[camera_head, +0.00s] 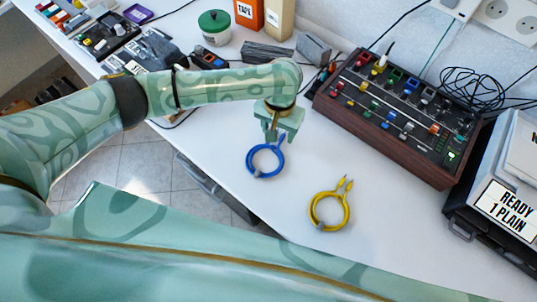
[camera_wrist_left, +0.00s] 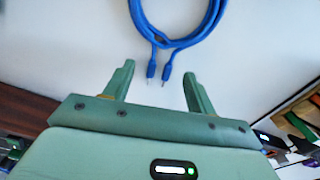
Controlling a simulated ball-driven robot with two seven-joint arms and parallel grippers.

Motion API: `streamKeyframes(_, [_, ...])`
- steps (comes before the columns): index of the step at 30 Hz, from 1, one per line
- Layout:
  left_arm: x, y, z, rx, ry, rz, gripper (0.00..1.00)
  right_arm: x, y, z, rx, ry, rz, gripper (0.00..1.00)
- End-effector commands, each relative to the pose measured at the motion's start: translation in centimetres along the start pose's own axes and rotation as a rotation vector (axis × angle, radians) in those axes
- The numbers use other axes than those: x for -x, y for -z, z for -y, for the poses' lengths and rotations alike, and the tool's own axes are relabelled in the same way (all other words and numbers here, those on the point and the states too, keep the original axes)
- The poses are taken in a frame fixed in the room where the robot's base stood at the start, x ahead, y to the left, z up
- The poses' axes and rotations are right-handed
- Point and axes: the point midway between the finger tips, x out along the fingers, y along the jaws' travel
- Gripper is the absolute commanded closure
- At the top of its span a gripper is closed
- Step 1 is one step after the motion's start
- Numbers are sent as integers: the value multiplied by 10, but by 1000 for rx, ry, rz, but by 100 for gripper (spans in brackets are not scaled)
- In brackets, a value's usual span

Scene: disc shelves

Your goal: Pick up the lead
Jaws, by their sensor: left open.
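A blue coiled lead (camera_head: 251,165) lies on the white table (camera_head: 215,135), its two plug ends pointing toward my left gripper (camera_head: 272,138). The left gripper is open, at the plug-end side of the blue coil. In the left wrist view, the blue lead (camera_wrist_left: 137,25) shows past the fingertips, and its plugs appear between the two fingers (camera_wrist_left: 158,72). The fingers are not closed on it; the height gap cannot be told. A yellow coiled lead (camera_head: 347,212) lies apart to the right, nearer the table's front edge. My right gripper is not in view.
A wood-sided mixer (camera_head: 350,113) with coloured knobs stands at the right, black cables (camera_head: 470,85) behind it. Table around the leads is clear.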

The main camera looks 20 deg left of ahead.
Motion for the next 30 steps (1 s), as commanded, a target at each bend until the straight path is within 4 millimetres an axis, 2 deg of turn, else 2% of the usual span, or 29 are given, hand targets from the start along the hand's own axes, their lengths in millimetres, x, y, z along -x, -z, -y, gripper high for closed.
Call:
streamKeyframes(1, [-16,-1,0,0,0,5,44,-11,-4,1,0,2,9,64])
streamKeyframes(2, [-19,0,0,0,0,4,44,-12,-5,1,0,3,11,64])
streamKeyframes(9, [-17,0,0,-1,1,-1,44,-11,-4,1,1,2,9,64])
streamKeyframes(14, [-16,0,0,-1,1,-1,88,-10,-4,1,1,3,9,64])
streamKeyframes(15, [-16,0,0,-1,1,-1,93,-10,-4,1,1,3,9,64])
streamKeyframes(17, [-16,0,0,-1,1,-2,97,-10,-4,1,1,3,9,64])
streamKeyframes(25, [-13,0,0,-1,1,-3,97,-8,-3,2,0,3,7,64])
streamKeyframes(30, [7,1,0,0,1,-5,97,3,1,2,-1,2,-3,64])
